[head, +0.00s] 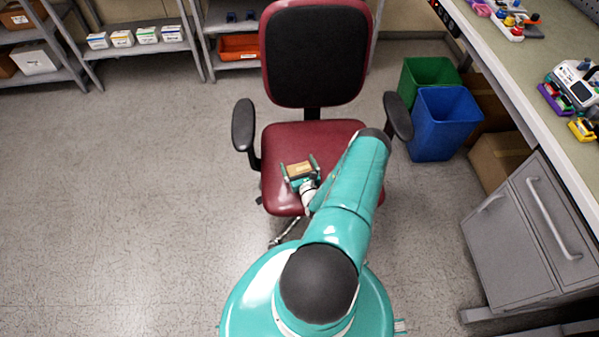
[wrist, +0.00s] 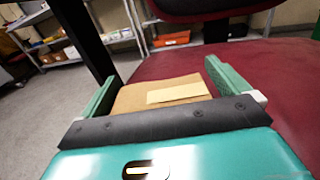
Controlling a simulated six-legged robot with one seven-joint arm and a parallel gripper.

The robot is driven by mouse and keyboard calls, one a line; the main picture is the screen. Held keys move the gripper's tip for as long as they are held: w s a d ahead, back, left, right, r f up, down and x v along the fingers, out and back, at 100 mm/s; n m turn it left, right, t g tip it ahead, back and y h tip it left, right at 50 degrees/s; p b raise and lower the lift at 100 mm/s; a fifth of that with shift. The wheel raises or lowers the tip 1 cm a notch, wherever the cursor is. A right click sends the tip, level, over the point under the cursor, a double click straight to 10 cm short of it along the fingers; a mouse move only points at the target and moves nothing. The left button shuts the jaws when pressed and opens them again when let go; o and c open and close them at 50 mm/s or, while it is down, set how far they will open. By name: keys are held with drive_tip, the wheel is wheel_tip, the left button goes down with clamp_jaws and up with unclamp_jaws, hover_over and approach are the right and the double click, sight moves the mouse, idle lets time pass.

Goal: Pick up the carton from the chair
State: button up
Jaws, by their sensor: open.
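The carton (head: 299,169) is a small brown box with a paler strip on top, resting on the dark red seat of the chair (head: 285,138). My gripper (head: 300,172) is low over the front left part of the seat, with one finger on each side of the carton. In the wrist view, the carton (wrist: 165,93) lies between the two green fingers of my gripper (wrist: 160,88). The fingers are open. The near part of the carton is hidden behind the gripper's dark front edge. I cannot tell whether either finger touches it.
The chair has a tall black-and-red backrest (head: 315,55) and armrests at the left (head: 243,125) and right (head: 397,115). Blue (head: 443,122) and green bins stand at the right beside a workbench (head: 520,80). Shelves line the back. The floor at left is clear.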

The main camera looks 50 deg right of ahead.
drive_tip(key=c, duration=0.8)
